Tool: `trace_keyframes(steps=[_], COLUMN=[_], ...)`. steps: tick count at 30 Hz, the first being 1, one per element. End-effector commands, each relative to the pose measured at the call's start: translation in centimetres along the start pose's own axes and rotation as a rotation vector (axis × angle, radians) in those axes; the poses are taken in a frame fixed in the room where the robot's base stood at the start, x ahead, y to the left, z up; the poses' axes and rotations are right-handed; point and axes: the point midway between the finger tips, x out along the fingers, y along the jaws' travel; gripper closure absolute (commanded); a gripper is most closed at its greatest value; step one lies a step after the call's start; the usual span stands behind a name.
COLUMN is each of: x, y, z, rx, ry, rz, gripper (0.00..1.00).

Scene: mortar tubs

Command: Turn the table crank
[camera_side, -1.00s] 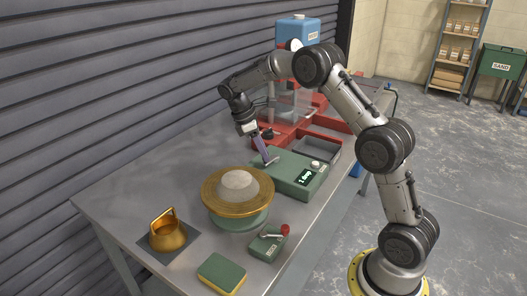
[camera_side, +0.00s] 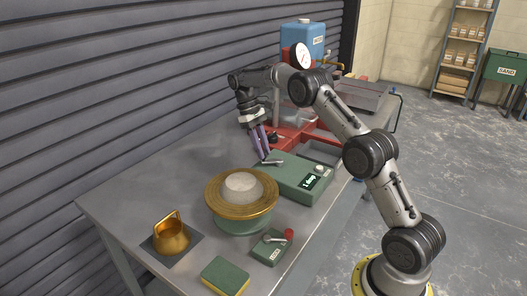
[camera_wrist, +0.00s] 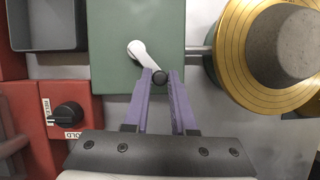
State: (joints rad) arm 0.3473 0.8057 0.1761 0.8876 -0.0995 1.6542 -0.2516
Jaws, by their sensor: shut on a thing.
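The table crank is a pale arm (camera_wrist: 138,50) with a dark knob (camera_wrist: 160,74), on top of a green drive box (camera_wrist: 112,22). In the side view the crank (camera_side: 274,161) lies at the left end of the box (camera_side: 292,178), whose display reads "1 drop". My gripper (camera_wrist: 161,77) has its purple fingers on either side of the knob and is shut on it. In the side view my gripper (camera_side: 263,157) reaches down to the crank, and its tips partly hide the knob. The brass flow table (camera_side: 215,205) bears a grey mound (camera_side: 241,186) beside the box.
A brass mould (camera_side: 171,238) on a dark mat, a small green device with a red knob (camera_side: 269,247) and a green-yellow sponge (camera_side: 225,275) stand in front. Red apparatus with a HOLD switch (camera_wrist: 68,114) borders the box. A blue tank (camera_side: 302,40) stands behind.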

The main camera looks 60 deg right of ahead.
Motion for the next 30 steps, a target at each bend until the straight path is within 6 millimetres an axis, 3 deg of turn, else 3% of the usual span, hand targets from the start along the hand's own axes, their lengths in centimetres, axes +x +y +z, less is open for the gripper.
trace_keyframes(steps=[18, 30], x=[-0.6, -0.6], y=[2.9, 4.0], z=[-1.2, -1.2], rx=[0.519, 0.709], ry=[0.007, 0.007], rz=[-0.214, -0.293], gripper=[1.0, 1.0])
